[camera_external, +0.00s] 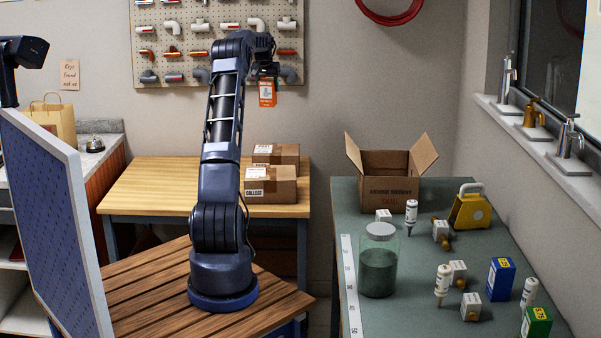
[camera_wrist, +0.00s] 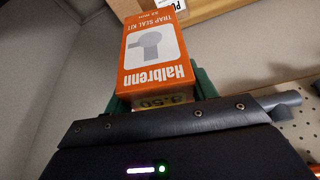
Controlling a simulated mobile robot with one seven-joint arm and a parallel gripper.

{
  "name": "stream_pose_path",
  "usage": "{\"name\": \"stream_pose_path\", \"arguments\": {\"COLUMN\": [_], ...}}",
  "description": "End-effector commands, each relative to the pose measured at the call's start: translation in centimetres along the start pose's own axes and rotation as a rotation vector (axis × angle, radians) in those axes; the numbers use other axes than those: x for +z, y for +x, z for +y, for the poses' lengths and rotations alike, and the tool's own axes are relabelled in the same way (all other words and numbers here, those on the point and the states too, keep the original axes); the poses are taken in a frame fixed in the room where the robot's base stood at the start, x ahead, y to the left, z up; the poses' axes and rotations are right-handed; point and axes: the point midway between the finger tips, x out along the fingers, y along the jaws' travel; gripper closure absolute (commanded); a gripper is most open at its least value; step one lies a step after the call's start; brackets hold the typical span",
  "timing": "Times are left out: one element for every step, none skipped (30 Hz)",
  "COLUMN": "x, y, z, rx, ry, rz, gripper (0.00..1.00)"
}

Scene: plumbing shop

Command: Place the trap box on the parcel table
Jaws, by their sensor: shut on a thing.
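The trap box is an orange and white carton (camera_external: 267,93) marked "Trap Seal Kit" in the wrist view (camera_wrist: 155,50). My gripper (camera_external: 266,74) is shut on it, with green fingers on both sides of the box in the wrist view. The box hangs in the air in front of the pegboard, above and apart from the parcel table. The parcel table (camera_external: 160,185) is a light wooden table against the back wall. Two cardboard parcels, a front one (camera_external: 270,185) and a rear one (camera_external: 276,154), stand on its right side.
The left part of the parcel table is bare. A pegboard (camera_external: 210,12) with pipe fittings hangs behind my arm. A green workbench (camera_external: 410,270) at right holds an open carton (camera_external: 388,163), a glass jar (camera_external: 378,262) and small goods. A blue panel (camera_external: 55,220) stands at left.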

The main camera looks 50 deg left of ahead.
Motion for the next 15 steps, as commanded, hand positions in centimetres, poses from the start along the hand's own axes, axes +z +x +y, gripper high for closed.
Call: {"name": "stream_pose_path", "arguments": {"x": [0.0, 0.1, 0.1, 0.2, 0.2, 0.3, 0.4, 0.5, 0.6, 0.7, 0.8, 0.9, 1.0, 1.1, 1.2], "y": [-0.1, -0.1, -0.1, -0.2, -0.2, -0.2, -0.3, -0.3, -0.4, -0.4, -0.5, -0.6, -0.6, -0.7, -0.7], "z": [-2.5, -3.8, -5.3, -6.4, -7.5, -8.6, -9.5, -10.5, -11.4, -12.1, -12.8, -13.6, -14.3, -14.9, -15.6], "rx": [-0.012, -0.018, -0.025, -0.030, -0.035, -0.041, -0.045, -0.050, -0.054, -0.058, -0.062, -0.065, -0.069, -0.072, -0.075], "ry": [-0.025, -0.037, -0.052, -0.062, -0.073, -0.084, -0.093, -0.102, -0.111, -0.118, -0.125, -0.132, -0.139, -0.145, -0.151], "rz": [0.002, 0.002, 0.003, 0.003, 0.003, 0.003, 0.003, 0.003, 0.003, 0.003, 0.003, 0.004, 0.004, 0.004, 0.004], "gripper": [0.72, 0.72, 0.72, 0.72, 0.72, 0.72, 0.72, 0.72, 0.72, 0.72, 0.72, 0.72, 0.72, 0.72, 0.72]}}
